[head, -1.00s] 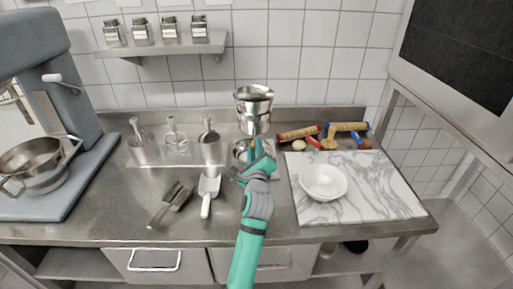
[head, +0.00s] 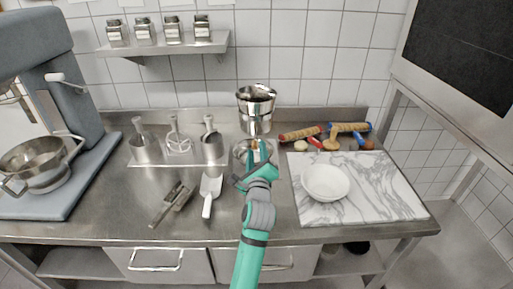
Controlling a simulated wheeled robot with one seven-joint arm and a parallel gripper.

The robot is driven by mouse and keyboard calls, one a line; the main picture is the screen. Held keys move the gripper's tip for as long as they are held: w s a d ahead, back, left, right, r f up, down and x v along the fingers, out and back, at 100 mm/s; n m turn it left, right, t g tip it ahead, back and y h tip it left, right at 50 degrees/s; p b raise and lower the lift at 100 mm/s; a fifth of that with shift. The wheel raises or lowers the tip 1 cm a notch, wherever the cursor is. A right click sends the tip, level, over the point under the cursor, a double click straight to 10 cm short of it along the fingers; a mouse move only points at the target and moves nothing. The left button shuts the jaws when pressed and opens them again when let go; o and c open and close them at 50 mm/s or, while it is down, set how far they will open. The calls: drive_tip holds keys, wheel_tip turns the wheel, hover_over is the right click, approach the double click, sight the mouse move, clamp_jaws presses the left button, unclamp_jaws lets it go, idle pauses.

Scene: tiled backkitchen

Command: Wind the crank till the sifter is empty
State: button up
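The sifter (head: 256,104) is a shiny metal cup with a dark opening, standing at the back middle of the steel counter. A metal bowl (head: 240,153) shows below it, partly hidden by my arm. My gripper (head: 262,150) is in front of the sifter's lower part, just over the bowl. The crank cannot be made out; it is small or hidden near my gripper. Whether the fingers are open or shut on anything does not show. The sifter's contents cannot be told from here.
A white bowl (head: 325,182) stands on a marble board (head: 395,197) at right. Rolling pins (head: 300,134) lie behind it. A scoop (head: 210,190) and a brush-like tool (head: 173,203) lie at left. A stand mixer (head: 45,110) fills the far left.

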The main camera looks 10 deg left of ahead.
drive_tip(key=v, duration=0.7)
drive_tip(key=shift+s, duration=0.3)
drive_tip(key=shift+d, duration=0.2)
